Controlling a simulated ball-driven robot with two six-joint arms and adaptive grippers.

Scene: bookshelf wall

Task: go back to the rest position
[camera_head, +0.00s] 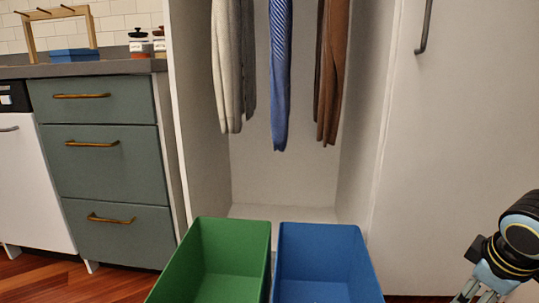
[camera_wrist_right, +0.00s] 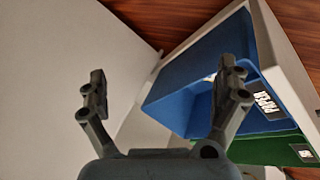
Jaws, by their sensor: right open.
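My right arm comes in at the lower right of the head view, with the right gripper (camera_head: 475,293) low at the bottom edge, right of the blue bin. In the right wrist view the two fingers of the right gripper (camera_wrist_right: 162,72) stand wide apart with nothing between them. The gripper is open and empty. My left gripper is not in view.
A green bin (camera_head: 235,245) and a blue bin (camera_head: 320,250) stand side by side before an open wardrobe with hanging clothes (camera_head: 280,70). The blue bin (camera_wrist_right: 190,95) has a paper label. Drawers (camera_head: 105,150) stand left; a white door (camera_head: 460,150) is right.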

